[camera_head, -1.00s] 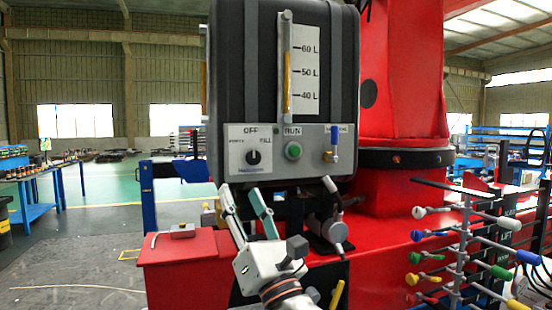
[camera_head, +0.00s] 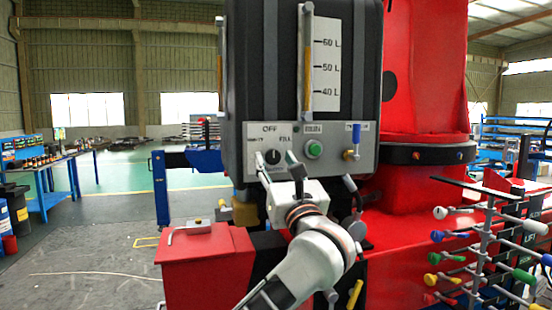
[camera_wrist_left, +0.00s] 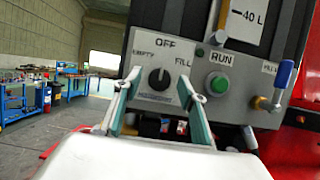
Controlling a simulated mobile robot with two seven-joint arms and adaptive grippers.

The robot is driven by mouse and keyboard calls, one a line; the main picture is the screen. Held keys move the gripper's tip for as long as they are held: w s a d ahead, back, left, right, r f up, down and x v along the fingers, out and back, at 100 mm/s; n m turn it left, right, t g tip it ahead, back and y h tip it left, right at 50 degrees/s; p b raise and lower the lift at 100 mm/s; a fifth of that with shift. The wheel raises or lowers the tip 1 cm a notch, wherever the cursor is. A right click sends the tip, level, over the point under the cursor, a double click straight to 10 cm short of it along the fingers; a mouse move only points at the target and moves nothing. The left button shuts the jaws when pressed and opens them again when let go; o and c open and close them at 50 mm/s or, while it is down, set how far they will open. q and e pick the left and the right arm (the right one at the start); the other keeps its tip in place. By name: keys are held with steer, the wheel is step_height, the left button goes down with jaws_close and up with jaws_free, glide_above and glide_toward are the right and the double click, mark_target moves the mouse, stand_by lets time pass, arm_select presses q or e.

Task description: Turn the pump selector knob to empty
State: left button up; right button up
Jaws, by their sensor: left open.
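The pump selector knob (camera_head: 273,157) is a round black knob on the grey control panel (camera_head: 330,130) of the black tank. In the left wrist view the knob (camera_wrist_left: 159,79) sits below the OFF label, with EMPTY at upper left and FILL at upper right. Its light mark points roughly up, toward OFF. My left gripper (camera_head: 276,161) is open in front of the panel. In the left wrist view the two fingers of my left gripper (camera_wrist_left: 158,76) frame the knob, one on each side. I cannot tell whether they touch it. My right gripper is not in view.
A green RUN button (camera_wrist_left: 218,84) and a blue-handled valve (camera_wrist_left: 278,85) sit right of the knob. Below the panel are a red base (camera_head: 205,265) and a grey fitting with a hose (camera_head: 352,205). Colour-tipped levers (camera_head: 445,258) stand at right.

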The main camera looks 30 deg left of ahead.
arm_select(q)
steer(key=shift+w+a, duration=0.2)
steer(key=c, duration=1.1)
steer(key=shift+o, duration=0.2)
